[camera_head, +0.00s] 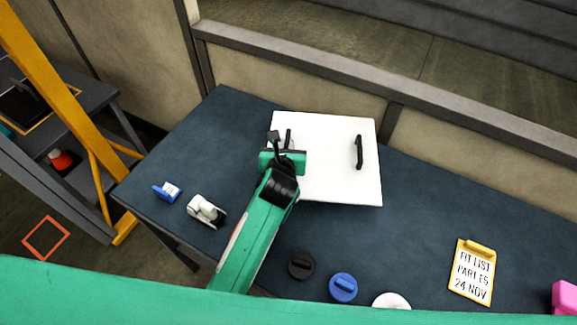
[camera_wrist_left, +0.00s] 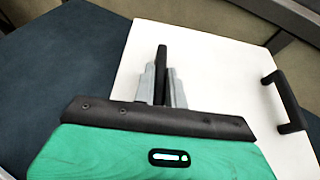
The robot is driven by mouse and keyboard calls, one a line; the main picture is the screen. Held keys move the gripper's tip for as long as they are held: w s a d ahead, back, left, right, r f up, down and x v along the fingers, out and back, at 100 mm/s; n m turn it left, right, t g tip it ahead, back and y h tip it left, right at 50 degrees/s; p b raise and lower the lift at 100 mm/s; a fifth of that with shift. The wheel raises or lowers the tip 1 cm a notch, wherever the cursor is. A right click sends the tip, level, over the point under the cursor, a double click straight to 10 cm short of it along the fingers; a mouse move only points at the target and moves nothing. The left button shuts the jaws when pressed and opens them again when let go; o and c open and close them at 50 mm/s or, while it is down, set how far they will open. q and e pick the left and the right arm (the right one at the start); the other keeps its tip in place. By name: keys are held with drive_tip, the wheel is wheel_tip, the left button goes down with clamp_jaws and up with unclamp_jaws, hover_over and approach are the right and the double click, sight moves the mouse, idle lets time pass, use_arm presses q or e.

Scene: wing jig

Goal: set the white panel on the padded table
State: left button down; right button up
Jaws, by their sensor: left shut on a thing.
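The white panel (camera_head: 335,178) is a flat square board with two black handles. It lies over the dark blue padded table (camera_head: 240,112), near its back edge; I cannot tell whether it touches the surface. My left gripper (camera_head: 283,142) is at the panel's left side, shut on the left black handle (camera_wrist_left: 161,60), which shows between the fingers in the left wrist view. The right black handle (camera_head: 359,152) is free, and shows in the left wrist view (camera_wrist_left: 286,100) too. My right gripper is not in view.
On the table's left are a blue item (camera_head: 166,192) and a white clamp-like item (camera_head: 206,211). In front are a black knob (camera_head: 301,264), a blue knob (camera_head: 343,288) and a white disc (camera_head: 391,301). A yellow clipboard (camera_head: 472,272) and pink block (camera_head: 566,297) lie right. A rail (camera_head: 290,68) runs behind.

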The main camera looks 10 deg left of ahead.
use_arm(q)
wheel_tip(320, 180, down, 6)
wheel_tip(320, 180, down, 4)
drive_tip(key=shift+f+p, duration=0.1)
drive_tip(key=shift+p, duration=0.2)
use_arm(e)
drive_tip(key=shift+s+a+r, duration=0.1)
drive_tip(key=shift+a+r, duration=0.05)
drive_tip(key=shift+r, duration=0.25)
use_arm(q)
drive_tip(key=c, duration=1.5)
unclamp_jaws()
drive_tip(key=shift+o, duration=0.2)
